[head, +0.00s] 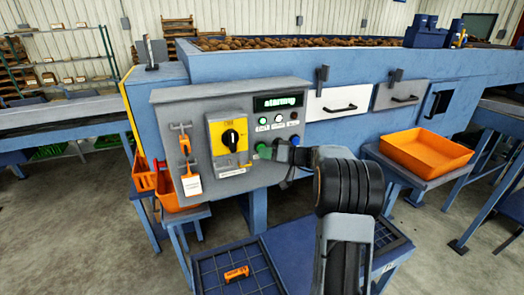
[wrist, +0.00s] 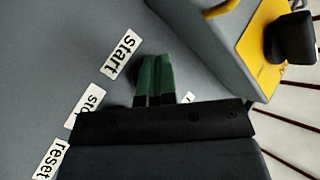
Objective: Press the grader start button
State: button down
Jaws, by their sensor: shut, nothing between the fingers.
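The grey control panel (head: 243,107) is on the front of the blue grader. Its display (head: 279,103) appears to read "starting", and a green lamp (head: 263,121) is lit below it. The green start button (head: 264,149) is low on the panel, by the tips of my gripper (head: 274,149). In the wrist view the green-tipped fingers of my gripper (wrist: 155,75) are shut together, empty, close to the panel beside the "start" label (wrist: 120,53). The fingers hide the button there, so I cannot tell how far in it is.
A yellow switch plate with a black rotary knob (head: 231,139) is left of the buttons. An orange lockout tag (head: 186,160) hangs farther left. Drawers (head: 338,102) and an orange tray (head: 427,150) are to the right. "Stop" (wrist: 86,105) and "reset" (wrist: 52,158) labels are nearby.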

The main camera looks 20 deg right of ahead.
jog(key=shift+s+b, duration=0.2)
jog(key=shift+b, duration=0.15)
jog(key=shift+s+b, duration=0.7)
jog(key=shift+s+b, duration=2.15)
jog(key=shift+s, duration=0.35)
